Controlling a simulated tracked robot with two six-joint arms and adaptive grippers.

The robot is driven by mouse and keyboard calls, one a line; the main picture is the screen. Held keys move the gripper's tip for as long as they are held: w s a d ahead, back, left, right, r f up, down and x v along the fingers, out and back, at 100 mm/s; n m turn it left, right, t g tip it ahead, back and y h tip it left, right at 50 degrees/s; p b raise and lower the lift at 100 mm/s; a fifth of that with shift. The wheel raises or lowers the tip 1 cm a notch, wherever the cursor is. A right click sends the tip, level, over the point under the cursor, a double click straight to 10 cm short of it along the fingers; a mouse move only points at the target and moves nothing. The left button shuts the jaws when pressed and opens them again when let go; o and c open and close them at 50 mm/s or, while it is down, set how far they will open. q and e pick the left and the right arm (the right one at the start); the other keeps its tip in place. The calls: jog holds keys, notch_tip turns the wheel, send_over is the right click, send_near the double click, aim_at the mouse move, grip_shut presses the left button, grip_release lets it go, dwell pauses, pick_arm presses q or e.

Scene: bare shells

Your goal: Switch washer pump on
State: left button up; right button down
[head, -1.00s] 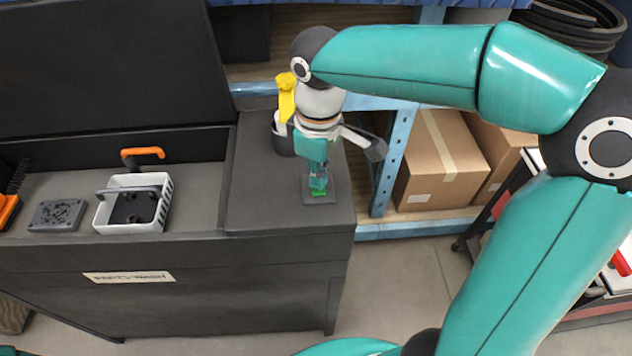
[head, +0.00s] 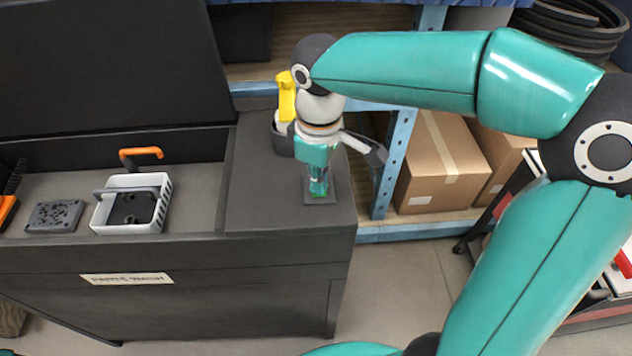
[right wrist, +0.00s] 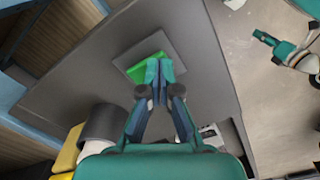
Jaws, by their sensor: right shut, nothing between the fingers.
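The washer pump switch is a green rocker (right wrist: 146,67) on a dark square plate (right wrist: 180,56) on the right end of the parts washer (head: 272,205). In the head view, only a sliver of the green shows below the fingertips. My right gripper (head: 318,193) points down at the switch, shut and empty. In the right wrist view its fingertips (right wrist: 159,70) are together over the edge of the green rocker, seemingly touching it. I cannot tell whether the rocker is pressed. My left gripper is not in view.
A white basket (head: 108,214), an orange-handled tool (head: 141,152) and a grey part (head: 55,215) sit in the washer's basin. A dark cup (head: 281,140) and a yellow item (head: 286,97) stand behind my right gripper. Cardboard boxes (head: 440,160) fill the shelf at right.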

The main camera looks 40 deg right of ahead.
jog(key=shift+f, duration=0.15)
notch_tip(320, 180, up, 7)
jog(key=p, duration=0.6)
dwell(0.3)
dwell(0.5)
